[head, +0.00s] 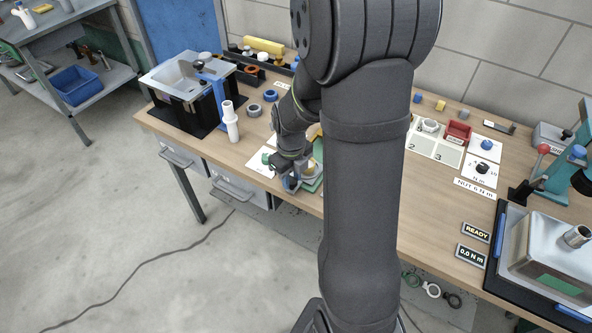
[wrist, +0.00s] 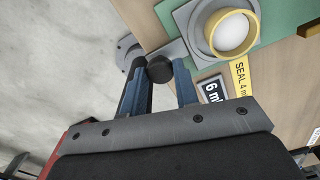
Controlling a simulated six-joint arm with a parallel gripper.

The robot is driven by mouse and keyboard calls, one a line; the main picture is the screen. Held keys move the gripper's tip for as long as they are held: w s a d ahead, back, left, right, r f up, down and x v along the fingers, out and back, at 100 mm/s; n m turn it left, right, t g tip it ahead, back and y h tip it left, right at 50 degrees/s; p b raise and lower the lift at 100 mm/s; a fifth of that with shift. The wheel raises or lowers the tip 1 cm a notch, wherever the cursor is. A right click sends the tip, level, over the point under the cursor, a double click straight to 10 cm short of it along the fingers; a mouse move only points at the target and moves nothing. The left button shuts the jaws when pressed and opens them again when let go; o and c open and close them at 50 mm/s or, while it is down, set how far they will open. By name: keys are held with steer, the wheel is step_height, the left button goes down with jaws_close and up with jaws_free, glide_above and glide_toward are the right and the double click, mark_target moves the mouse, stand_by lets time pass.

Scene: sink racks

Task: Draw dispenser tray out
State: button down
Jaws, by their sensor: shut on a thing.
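In the wrist view, my gripper (wrist: 160,78) has its two blue fingers on either side of a dark round knob (wrist: 158,67) and is shut on it. The knob is at the end of a grey bar by the dispenser tray (wrist: 184,17), a grey plate over a green base (wrist: 284,14). A yellow ring (wrist: 251,46) with a white round middle sits on the plate. In the head view, my gripper (head: 291,181) is low at the table's front edge; my arm hides part of the dispenser.
Labels reading "6 ml" (wrist: 212,89) and "SEAL" (wrist: 240,80) lie beside the dispenser. Open floor lies in front of the table edge.

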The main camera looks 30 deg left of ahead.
steer(key=shift+s, duration=0.25)
steer(key=c, duration=1.1)
jaws_free()
step_height(320, 180, up, 18)
steer(key=shift+f, duration=0.25)
steer(key=shift+f, duration=0.15)
step_height(320, 180, down, 17)
steer(key=shift+w+f, duration=0.1)
step_height(320, 180, up, 17)
steer(key=shift+r, duration=0.2)
stand_by(0.5)
